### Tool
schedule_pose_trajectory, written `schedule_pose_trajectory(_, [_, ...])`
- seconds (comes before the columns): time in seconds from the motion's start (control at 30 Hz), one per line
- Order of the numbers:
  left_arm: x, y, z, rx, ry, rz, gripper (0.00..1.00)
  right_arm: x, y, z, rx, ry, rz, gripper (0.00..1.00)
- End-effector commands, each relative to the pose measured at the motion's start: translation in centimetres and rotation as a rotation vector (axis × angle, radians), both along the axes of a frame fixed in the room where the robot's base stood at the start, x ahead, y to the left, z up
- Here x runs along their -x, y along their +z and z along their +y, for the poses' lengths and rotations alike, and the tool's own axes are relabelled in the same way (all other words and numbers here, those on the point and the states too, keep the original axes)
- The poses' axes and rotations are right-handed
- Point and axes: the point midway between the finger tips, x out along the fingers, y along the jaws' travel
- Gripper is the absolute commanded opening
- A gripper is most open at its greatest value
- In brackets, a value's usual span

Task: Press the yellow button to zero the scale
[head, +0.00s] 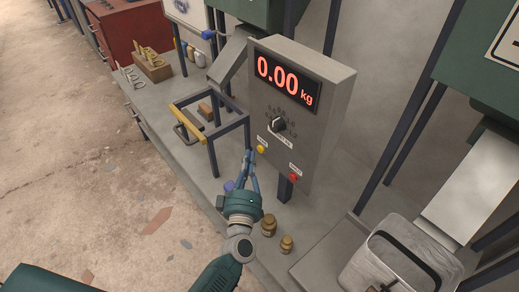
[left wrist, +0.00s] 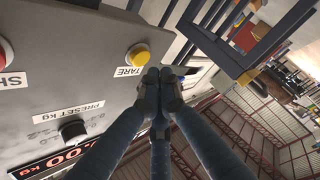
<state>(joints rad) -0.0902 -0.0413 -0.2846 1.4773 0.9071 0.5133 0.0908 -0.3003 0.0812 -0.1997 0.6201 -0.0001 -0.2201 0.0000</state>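The yellow button (head: 261,149) is on the lower left front of the grey scale panel (head: 318,145). In the left wrist view the yellow button (left wrist: 138,55) sits beside a label reading TARE. The red display (head: 285,79) reads 0.00 kg. My left gripper (head: 250,156) has its fingers together, with the tips just left of the yellow button in the head view. In the left wrist view the fingertips (left wrist: 161,88) are close to the button, with nothing between them; I cannot tell whether they touch the panel. My right gripper is not in view.
A red button (head: 293,177) is right of the yellow one, and a black knob (head: 278,124) is above. A blue frame with a yellow bar (head: 188,123) stands left. Brass weights (head: 269,225) stand below. A metal bucket (head: 372,268) is at lower right.

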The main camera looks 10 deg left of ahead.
Motion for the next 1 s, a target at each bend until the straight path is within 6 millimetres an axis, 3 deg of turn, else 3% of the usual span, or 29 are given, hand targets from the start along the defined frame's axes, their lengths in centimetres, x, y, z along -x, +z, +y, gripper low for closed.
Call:
schedule_pose_trajectory(0.43, [3.3,0.1,2.6,-0.001,-0.001,0.001,0.00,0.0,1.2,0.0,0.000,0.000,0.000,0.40])
schedule_pose_trajectory(1.0, [3.5,0.0,2.7,0.000,-0.001,0.001,0.00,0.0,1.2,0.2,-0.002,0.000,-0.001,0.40])
